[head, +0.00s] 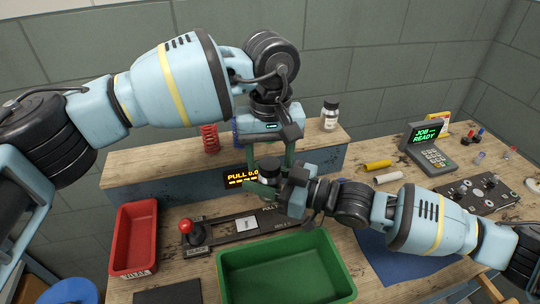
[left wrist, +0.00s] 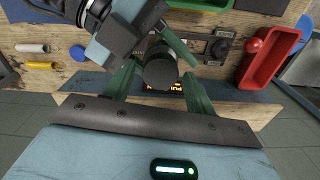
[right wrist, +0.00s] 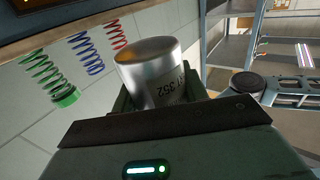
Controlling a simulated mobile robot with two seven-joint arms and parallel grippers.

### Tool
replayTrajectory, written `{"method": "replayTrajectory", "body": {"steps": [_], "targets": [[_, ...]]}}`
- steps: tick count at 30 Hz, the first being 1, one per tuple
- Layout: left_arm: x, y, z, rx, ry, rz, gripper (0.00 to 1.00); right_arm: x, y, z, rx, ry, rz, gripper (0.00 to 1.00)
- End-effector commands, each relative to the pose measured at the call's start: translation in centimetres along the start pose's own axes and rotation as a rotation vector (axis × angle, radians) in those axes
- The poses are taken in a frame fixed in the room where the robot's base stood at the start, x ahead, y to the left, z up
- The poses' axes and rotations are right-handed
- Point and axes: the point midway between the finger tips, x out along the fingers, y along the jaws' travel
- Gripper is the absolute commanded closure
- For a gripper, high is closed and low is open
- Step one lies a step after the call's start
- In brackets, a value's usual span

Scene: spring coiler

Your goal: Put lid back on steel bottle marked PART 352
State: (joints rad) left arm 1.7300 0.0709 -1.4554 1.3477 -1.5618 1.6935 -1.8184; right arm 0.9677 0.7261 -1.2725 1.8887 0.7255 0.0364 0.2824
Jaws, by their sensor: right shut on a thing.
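The steel bottle (right wrist: 148,72) marked PART 352 is held in my right gripper (head: 272,190). Its smooth silver end and part of the marking show in the right wrist view. A black round lid (left wrist: 160,72) shows in the left wrist view between the fingers of my left gripper (left wrist: 160,88), in line with the bottle; it also shows in the head view (head: 269,164). My left gripper points down from above, its fingers spread, with gaps visible beside the lid. Whether the lid is seated on the bottle's neck cannot be told.
A low wooden shelf (head: 150,158) behind bears springs (head: 210,138) and a white-labelled bottle (head: 330,116). A green bin (head: 285,270) is in front, a red tray (head: 134,238) and a red-knobbed lever (head: 187,228) at left. Yellow and white rolls (head: 377,165) lie at right.

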Motion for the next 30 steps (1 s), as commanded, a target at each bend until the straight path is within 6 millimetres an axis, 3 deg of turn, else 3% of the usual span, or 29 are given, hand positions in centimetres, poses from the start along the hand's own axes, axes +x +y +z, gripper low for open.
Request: {"method": "replayTrajectory", "body": {"steps": [11,30], "targets": [[-0.5,0.1,0.1,0.001,-0.001,0.001,0.37,0.0,0.1,-0.2,-0.001,0.003,0.001,1.00],[-11.0,0.0,0.0,-0.001,0.002,0.000,0.37,0.0,0.1,-0.2,-0.001,0.003,0.001,1.00]]}}
